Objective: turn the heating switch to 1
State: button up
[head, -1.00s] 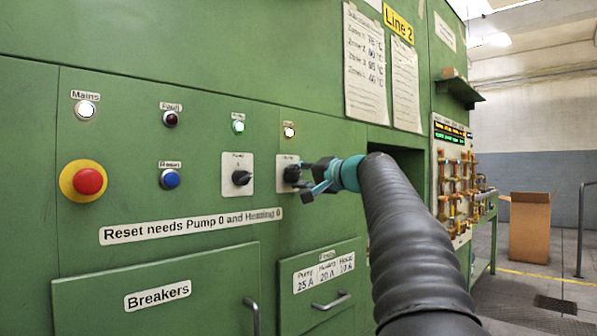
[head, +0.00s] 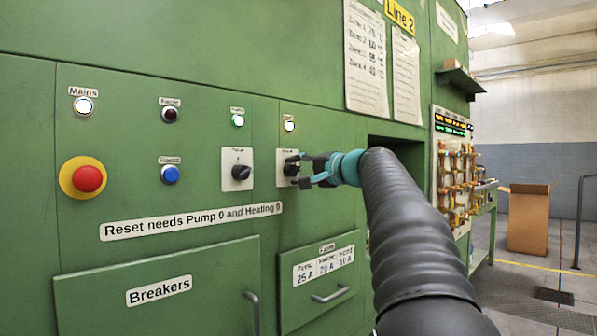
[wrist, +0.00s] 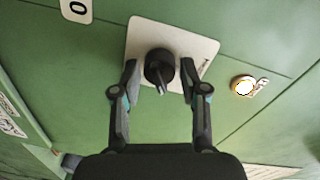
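The heating switch is a black rotary knob (wrist: 159,66) on a white plate (wrist: 199,48), seen in the wrist view. In the head view its plate (head: 282,175) is on the green panel below a lit lamp, and my gripper partly hides the knob. My gripper (wrist: 159,77) is open, with one finger on each side of the knob and a visible gap on both sides. In the head view my gripper (head: 303,171) is at the plate. I cannot read the switch's setting marks.
The pump switch (head: 241,172) is just left of the heating switch. Further left are a blue reset button (head: 170,174) and a red emergency stop (head: 88,179). A drawer handle (head: 331,296) sticks out below, and a dark opening is to the right.

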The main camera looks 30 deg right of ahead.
jog(key=shift+o, duration=0.3)
jog(key=v, duration=1.2)
